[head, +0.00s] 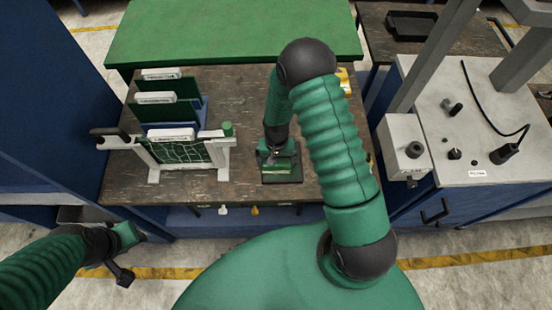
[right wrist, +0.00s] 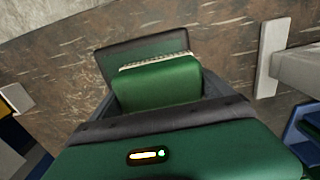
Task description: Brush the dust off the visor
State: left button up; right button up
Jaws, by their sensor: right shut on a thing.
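My right gripper (head: 278,152) is over the middle of the brown table, near its front edge. In the right wrist view its jaws (right wrist: 157,88) are shut on a green block with a pale bristly edge, which looks like a brush (right wrist: 156,86). A dark flat piece (right wrist: 122,56) lies just beyond the brush; I cannot tell whether they touch. My left gripper (head: 124,256) hangs at the lower left, away from the table, and its jaws are unclear. I cannot identify the visor with certainty. A white-framed stand holds a green panel with pale lines (head: 180,152), left of my right gripper.
Several green panels with white labels (head: 166,98) stand behind the framed one. A green-topped surface (head: 230,30) lies at the back. A grey machine with knobs and a cable (head: 475,120) stands at the right. Bare tabletop (head: 235,95) lies between the panels and my right arm.

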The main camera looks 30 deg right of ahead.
jog(key=shift+f+b, duration=0.3)
jog(key=shift+f, duration=0.05)
dwell(0.7)
jog(key=shift+s+d, duration=0.1)
jog(key=shift+d, duration=0.05)
jog(key=shift+s+d+r, duration=0.15)
jog(key=shift+s+d, duration=0.15)
jog(key=shift+d, duration=0.2)
jog(key=shift+s+d, duration=0.15)
jog(key=shift+d, duration=0.1)
jog(key=shift+d, duration=0.1)
jog(key=shift+s+d+p, duration=0.3)
jog(key=shift+s+d, duration=0.25)
jog(key=shift+d, duration=0.2)
jog(key=shift+w+a+f, duration=0.1)
jog(key=shift+w+a, duration=0.15)
jog(key=shift+a, duration=0.25)
jog(key=shift+w+a+f, duration=0.1)
jog(key=shift+w+a, duration=0.15)
jog(key=shift+a, duration=0.2)
